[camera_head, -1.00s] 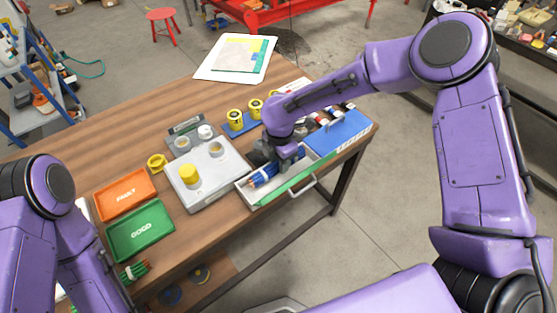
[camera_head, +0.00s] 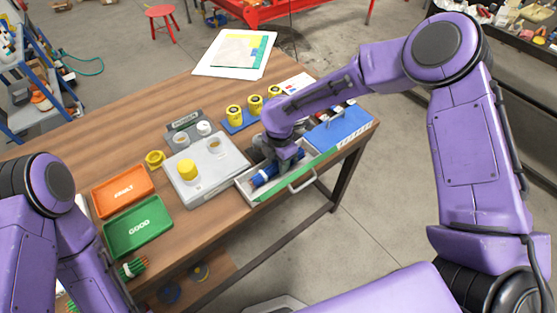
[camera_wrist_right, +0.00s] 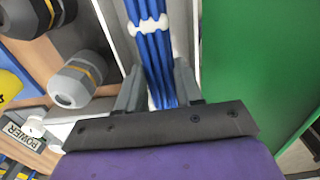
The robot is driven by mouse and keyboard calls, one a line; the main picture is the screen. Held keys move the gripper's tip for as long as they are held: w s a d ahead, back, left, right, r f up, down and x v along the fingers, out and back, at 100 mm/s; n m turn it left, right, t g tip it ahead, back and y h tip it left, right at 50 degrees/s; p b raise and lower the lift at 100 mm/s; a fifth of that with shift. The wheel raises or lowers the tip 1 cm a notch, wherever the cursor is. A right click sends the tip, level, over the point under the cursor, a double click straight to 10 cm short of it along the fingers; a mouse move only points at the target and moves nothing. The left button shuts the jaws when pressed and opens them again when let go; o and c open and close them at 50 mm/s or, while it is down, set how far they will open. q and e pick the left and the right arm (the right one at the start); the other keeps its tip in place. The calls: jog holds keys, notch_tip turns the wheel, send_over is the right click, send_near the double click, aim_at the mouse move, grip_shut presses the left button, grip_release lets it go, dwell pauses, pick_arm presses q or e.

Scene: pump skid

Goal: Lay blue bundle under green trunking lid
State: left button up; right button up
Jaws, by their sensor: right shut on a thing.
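The blue bundle (camera_head: 264,175) lies lengthwise in the white trunking (camera_head: 243,190) at the table's front edge; how deep it sits is hard to tell. In the right wrist view it is a set of blue wires (camera_wrist_right: 152,50) with a white tie. My right gripper (camera_head: 283,162) is shut on it, reaching into the trunking from above; in that view its fingers (camera_wrist_right: 158,92) stand either side of the wires. The green trunking lid (camera_head: 292,185) stands open along the front side, with a grey handle; it also shows in the right wrist view (camera_wrist_right: 250,65).
A grey box (camera_head: 205,177) with a yellow knob stands left of the trunking. A blue block (camera_head: 340,128) is to its right, and yellow-topped parts (camera_head: 255,103) stand behind. Orange (camera_head: 123,190) and green (camera_head: 138,227) trays and a green-wired bundle (camera_head: 133,267) are further left.

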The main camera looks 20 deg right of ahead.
jog(key=shift+f+b, duration=0.55)
jog(key=shift+f, duration=0.5)
jog(key=shift+f, duration=0.15)
jog(key=o, duration=1.2)
jog(key=shift+c, duration=0.2)
notch_tip(320, 180, up, 11)
jog(key=shift+f+b, duration=0.2)
jog(key=shift+b, duration=0.45)
jog(key=shift+r, duration=0.1)
